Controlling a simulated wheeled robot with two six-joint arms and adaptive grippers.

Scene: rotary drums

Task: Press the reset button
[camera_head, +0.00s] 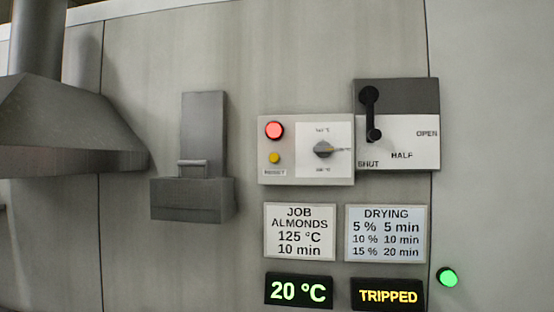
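The reset button (274,158) is a small yellow round button on the left part of a grey control box on the wall. A small label (275,173) sits under it; its text is too small to read surely. A lit red round lamp or button (274,130) is above it. A dark rotary knob (323,149) is on the white plate to its right. A black display (388,295) at the lower right reads TRIPPED in yellow. Neither of my grippers is in view, and nothing touches the yellow button.
A black lever (370,112) on a SHUT/HALF/OPEN plate adjoins the box at right. Job (299,252) and drying (387,254) signs and a 20 °C display (298,291) are below. A green light (447,277) is lower right. A grey bracket (193,200) and hood (60,130) protrude at left.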

